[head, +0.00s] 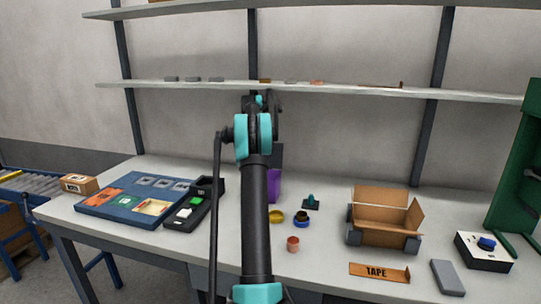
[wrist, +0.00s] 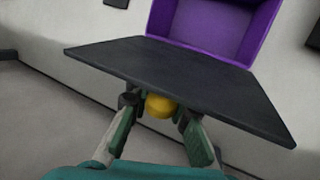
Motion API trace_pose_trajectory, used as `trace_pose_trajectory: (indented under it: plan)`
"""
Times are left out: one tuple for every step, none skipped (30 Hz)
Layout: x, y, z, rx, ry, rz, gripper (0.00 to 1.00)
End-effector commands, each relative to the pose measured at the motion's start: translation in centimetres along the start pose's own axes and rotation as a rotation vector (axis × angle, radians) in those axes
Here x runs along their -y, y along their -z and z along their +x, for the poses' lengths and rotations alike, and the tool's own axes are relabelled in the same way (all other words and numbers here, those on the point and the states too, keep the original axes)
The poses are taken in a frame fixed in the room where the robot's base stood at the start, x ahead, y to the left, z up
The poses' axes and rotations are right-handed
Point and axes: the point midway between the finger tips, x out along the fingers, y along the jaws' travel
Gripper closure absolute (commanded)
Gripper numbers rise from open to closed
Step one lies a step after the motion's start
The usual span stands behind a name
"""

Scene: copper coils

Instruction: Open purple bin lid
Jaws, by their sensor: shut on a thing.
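The purple bin (head: 274,186) stands on the workbench, partly hidden behind my arm in the head view. In the wrist view the purple bin (wrist: 215,28) is at the top, with its inner walls showing. Its dark flat lid (wrist: 175,70) is tilted up off the opening and fills the middle of the wrist view. The lid also shows in the head view (head: 277,155) as a raised dark panel above the bin. My gripper (wrist: 157,112) is shut on the yellow knob (wrist: 160,106) of the lid. In the head view my arm hides the gripper.
A blue tray (head: 112,207) and a black box (head: 188,222) with switches lie left of the arm. A yellow ring (head: 276,216), a copper coil (head: 292,244) and a cardboard box (head: 378,235) are to the right. A shelf (head: 350,91) runs behind the arm.

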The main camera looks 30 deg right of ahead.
Motion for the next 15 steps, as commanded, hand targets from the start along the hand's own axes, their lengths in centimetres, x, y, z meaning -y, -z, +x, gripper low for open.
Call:
trace_pose_trajectory:
  plan:
    - [-0.01, 0.06, 0.12, 0.001, 0.0, 0.001, 1.0]
    - [-0.01, 0.06, 0.13, 0.001, 0.0, 0.001, 1.0]
    - [-0.01, 0.06, 0.13, 0.001, 0.0, 0.001, 1.0]
    - [-0.01, 0.06, 0.13, 0.001, 0.0, 0.001, 1.0]
    - [-0.01, 0.06, 0.13, 0.0, 0.0, 0.001, 1.0]
    - [-0.01, 0.06, 0.14, 0.0, 0.0, 0.001, 1.0]
    - [-0.01, 0.06, 0.14, 0.0, 0.0, 0.001, 1.0]
    - [-0.01, 0.06, 0.14, 0.0, 0.0, 0.001, 1.0]
    - [-0.01, 0.06, 0.14, 0.0, 0.0, 0.001, 0.82]
    - [-0.01, 0.07, 0.14, 0.0, 0.0, 0.001, 0.78]
    - [-0.01, 0.06, 0.14, 0.0, 0.0, 0.001, 0.75]
    - [-0.01, 0.06, 0.12, 0.0, 0.0, 0.001, 0.7]
    - [-0.01, 0.05, 0.12, 0.0, 0.0, 0.001, 0.66]
    - [-0.01, 0.04, 0.1, 0.0, 0.0, 0.001, 0.64]
    - [-0.01, 0.04, 0.09, 0.0, 0.0, 0.001, 0.64]
